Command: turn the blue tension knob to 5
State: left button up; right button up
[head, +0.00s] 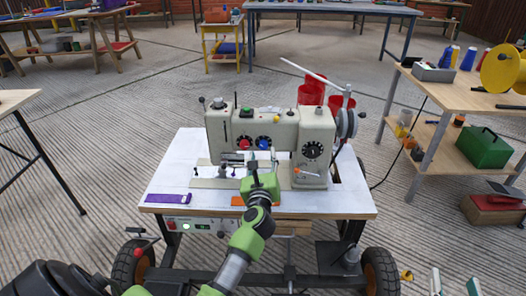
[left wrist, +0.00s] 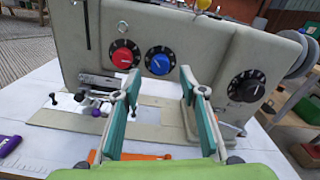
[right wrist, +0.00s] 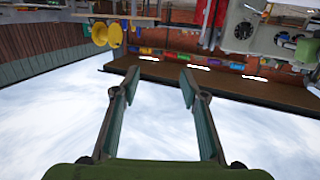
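The blue tension knob (left wrist: 160,60) is on the front of the beige sewing machine (left wrist: 215,45), right of a red knob (left wrist: 123,54). In the head view the blue knob (head: 264,143) shows just beyond my left gripper (head: 262,161). My left gripper (left wrist: 160,76) is open and empty, facing the machine. In the left wrist view the blue knob appears between and slightly above its fingertips, apparently not touched. The knob's scale is too small to read. My right gripper (right wrist: 160,74) is open and empty; its fingertips show at the head view's lower right (head: 453,283).
A larger black dial (left wrist: 246,86) is right of the blue knob. The machine stands on a white-topped wheeled table (head: 335,207) with a purple item (head: 168,198) and an orange item (head: 238,201). A wooden bench (head: 460,95) with a green box (head: 483,148) stands at right.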

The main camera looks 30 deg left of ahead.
aim_at(263, 146)
pick_arm(q)
jog(key=b+x, duration=0.1)
jog(key=x, duration=0.3)
jog(key=shift+w+a, duration=0.1)
jog(key=shift+w, duration=0.05)
jog(key=shift+w+a, duration=0.15)
jog(key=shift+w, duration=0.1)
pick_arm(e)
notch_tip(263, 146, up, 6)
jog(key=t+y, duration=0.1)
jog(key=t, duration=0.2)
jog(key=shift+a+r, duration=0.25)
jog(key=shift+a, duration=0.15)
jog(key=shift+s, duration=0.1)
pick_arm(q)
grip_shut()
